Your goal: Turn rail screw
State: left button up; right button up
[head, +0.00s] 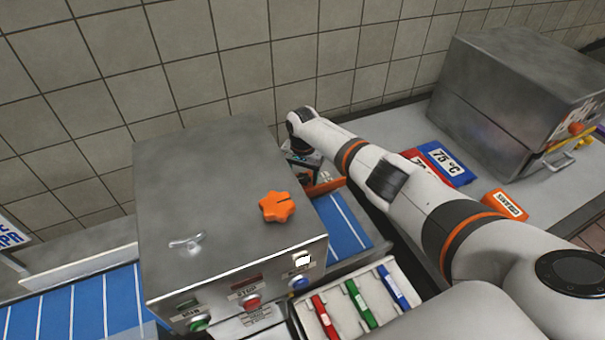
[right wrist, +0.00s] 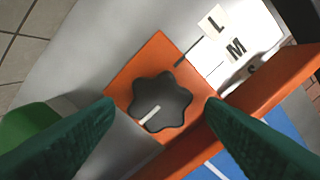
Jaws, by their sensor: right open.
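A black star-shaped knob (right wrist: 160,101) with a white mark sits on an orange block (right wrist: 136,75) in the right wrist view. I take it as the rail screw. An orange rail (right wrist: 270,94) runs beside it, and this orange part shows partly in the head view (head: 325,187). My right gripper (right wrist: 160,106) is open, its two green fingers on either side of the knob. I cannot tell whether they touch it. In the head view my right gripper (head: 303,160) is mostly hidden by my arm and the machine. My left gripper is not in view.
A metal machine (head: 205,195) has an orange knob (head: 277,207) on top and buttons in front. A blue belt (head: 340,222) runs beside it. Letter labels L, M, S (right wrist: 236,49) lie near the block. A tray of coloured markers (head: 345,285) and a metal case (head: 500,90) stand right.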

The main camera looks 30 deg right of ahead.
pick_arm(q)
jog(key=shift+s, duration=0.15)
pick_arm(e)
jog(key=shift+c, duration=0.8)
jog(key=c, duration=0.8)
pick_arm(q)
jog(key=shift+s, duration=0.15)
